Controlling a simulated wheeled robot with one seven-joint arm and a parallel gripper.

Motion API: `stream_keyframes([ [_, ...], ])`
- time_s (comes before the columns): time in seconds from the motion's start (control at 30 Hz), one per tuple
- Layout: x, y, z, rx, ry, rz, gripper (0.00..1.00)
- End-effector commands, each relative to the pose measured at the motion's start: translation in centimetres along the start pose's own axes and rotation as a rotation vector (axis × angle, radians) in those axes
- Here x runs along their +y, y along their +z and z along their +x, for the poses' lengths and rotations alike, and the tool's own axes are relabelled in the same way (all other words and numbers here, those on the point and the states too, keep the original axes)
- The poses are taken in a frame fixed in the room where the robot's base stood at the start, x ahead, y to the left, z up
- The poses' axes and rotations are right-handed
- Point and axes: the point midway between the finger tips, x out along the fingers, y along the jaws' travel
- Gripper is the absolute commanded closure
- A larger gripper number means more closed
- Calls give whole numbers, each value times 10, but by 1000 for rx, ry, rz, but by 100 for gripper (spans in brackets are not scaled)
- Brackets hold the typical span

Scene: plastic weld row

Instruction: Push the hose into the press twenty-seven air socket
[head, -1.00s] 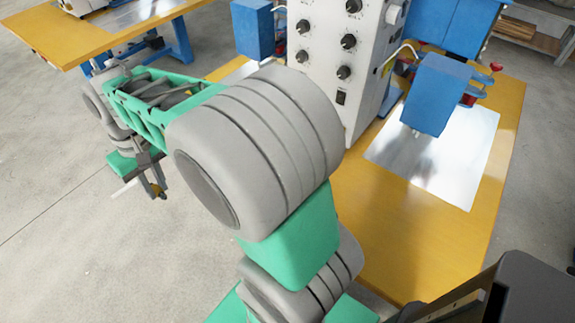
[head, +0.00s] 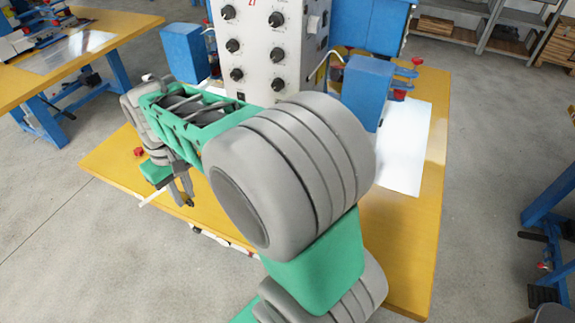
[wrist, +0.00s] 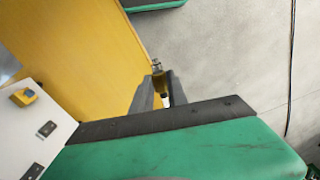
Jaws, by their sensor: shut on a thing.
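My gripper (head: 183,195) hangs at the left of the head view, in front of the yellow table's left part. It is shut on the hose, whose pale length (head: 150,198) sticks out to its left. In the wrist view the gripper (wrist: 162,92) shows with a brass-coloured hose end (wrist: 159,80) between its fingers. The press (head: 262,50) has a white control box with a red 27 at its top and several black knobs. I cannot make out its air socket. In the wrist view a white panel (wrist: 30,125) carries a yellow part (wrist: 24,97) and dark squares.
The yellow table (head: 405,235) carries the press, blue housings (head: 368,85) and a bright metal plate (head: 405,150). A red button (head: 139,152) is at its left. Another yellow table (head: 110,35) stands far left. Shelves (head: 490,35) are at the back right. Grey floor is clear at left.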

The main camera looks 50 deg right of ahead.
Motion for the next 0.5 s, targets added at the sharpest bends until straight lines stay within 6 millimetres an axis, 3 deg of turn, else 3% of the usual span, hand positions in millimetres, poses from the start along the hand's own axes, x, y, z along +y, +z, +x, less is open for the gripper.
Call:
stream_keyframes([
  [0.27, 72, -8, 44, 40, 203, -514, 100],
  [0.5, 149, 2, 75, 210, 399, -1055, 100],
])
